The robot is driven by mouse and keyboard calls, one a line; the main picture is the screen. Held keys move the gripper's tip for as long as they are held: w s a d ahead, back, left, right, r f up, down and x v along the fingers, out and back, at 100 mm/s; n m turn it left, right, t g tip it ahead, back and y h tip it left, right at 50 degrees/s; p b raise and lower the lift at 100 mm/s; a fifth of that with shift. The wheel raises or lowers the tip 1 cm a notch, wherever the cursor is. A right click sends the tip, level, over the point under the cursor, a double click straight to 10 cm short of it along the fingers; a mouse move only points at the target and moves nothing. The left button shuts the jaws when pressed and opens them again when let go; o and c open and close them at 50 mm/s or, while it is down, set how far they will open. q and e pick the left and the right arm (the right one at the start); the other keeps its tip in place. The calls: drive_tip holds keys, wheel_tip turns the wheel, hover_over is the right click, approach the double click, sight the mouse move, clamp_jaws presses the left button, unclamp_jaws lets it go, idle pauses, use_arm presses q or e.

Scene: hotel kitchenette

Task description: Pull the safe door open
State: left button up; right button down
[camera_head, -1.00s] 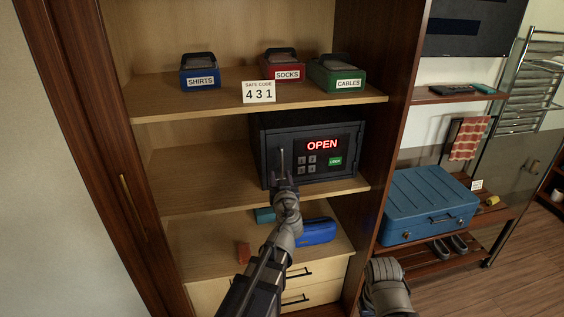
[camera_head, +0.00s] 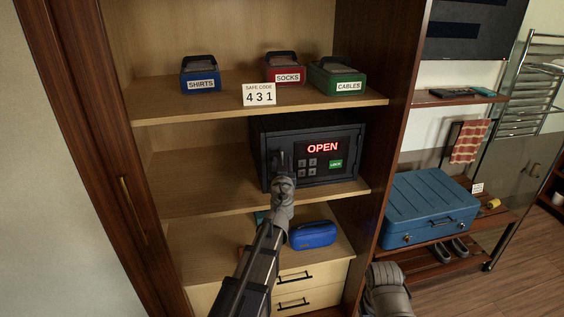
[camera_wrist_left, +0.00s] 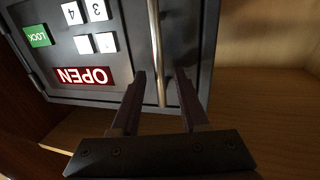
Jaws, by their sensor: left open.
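The dark grey safe (camera_head: 335,171) stands on the middle shelf, its door flush with the body and its display reading OPEN in red. My left gripper (camera_head: 281,162) is in front of the left part of the door and hides the handle in the head view. In the left wrist view, which shows the door upside down, the upright metal handle (camera_wrist_left: 155,35) runs down between the two fingers of the open left gripper (camera_wrist_left: 161,78). Whether a finger touches the handle I cannot tell. Part of my right arm shows at the bottom of the head view; its gripper does not.
The safe stands on a wooden shelf (camera_head: 200,197) with cabinet sides around it. Blue, red and green bins and a code card (camera_head: 259,94) reading 431 are above. A blue case (camera_head: 313,235) lies below. A blue suitcase (camera_head: 430,205) is on a rack at right.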

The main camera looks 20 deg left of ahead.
use_arm(q)
drive_tip(key=shift+w+a, duration=0.25)
drive_tip(key=shift+w, duration=0.35)
clamp_jaws()
drive_tip(key=shift+s, duration=0.1)
idle(0.9)
